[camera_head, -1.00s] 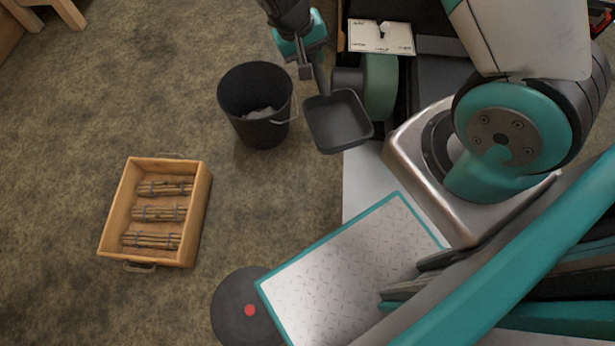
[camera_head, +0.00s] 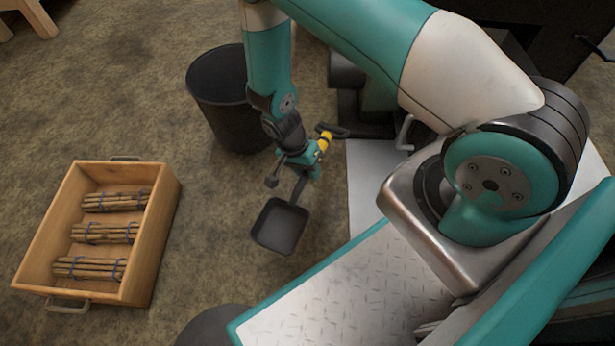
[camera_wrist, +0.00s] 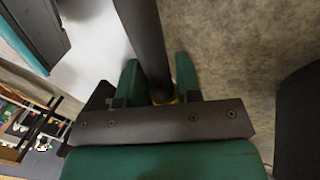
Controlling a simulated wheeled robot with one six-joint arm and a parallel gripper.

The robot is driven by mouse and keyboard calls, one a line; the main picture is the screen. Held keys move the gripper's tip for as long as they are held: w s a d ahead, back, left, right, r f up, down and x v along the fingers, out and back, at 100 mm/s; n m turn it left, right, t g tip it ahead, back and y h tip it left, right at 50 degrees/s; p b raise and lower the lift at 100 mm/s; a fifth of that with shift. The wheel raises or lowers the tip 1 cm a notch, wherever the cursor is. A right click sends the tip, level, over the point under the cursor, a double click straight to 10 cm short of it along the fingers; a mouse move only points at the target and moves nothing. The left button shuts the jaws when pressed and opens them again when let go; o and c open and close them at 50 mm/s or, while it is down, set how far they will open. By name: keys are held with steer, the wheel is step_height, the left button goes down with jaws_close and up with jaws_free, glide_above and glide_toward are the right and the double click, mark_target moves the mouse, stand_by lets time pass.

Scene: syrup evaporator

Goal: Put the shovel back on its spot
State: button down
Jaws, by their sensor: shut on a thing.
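The shovel (camera_head: 280,226) has a dark square pan and a dark shaft, with a yellow band and a black grip at its upper end. My gripper (camera_head: 302,170) is shut on its shaft and holds it in the air, with the pan hanging toward the bottom of the head view. In the wrist view the dark shaft (camera_wrist: 143,38) passes between the two teal fingers of my gripper (camera_wrist: 158,82), with a bit of yellow showing at their base. I cannot make out the shovel's spot in these views.
A black bucket (camera_head: 222,95) stands on the floor just left of my arm. A wooden crate (camera_head: 160,225) with several tied stick bundles is at the left. Dark equipment (camera_head: 548,42) stands at the upper right. Floor between crate and shovel is clear.

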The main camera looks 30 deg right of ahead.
step_height(320, 180, down, 8)
steer(key=b, duration=0.7)
steer(key=shift+r, duration=0.15)
steer(key=shift+f+b, duration=0.4)
steer(key=shift+f, duration=0.35)
jaws_free()
steer(key=p+v, duration=1.1)
steer(key=v, duration=0.2)
steer(key=shift+s, duration=0.25)
stand_by(0.6)
steer(key=shift+d+r, duration=0.1)
steer(key=shift+d, duration=0.05)
stand_by(0.3)
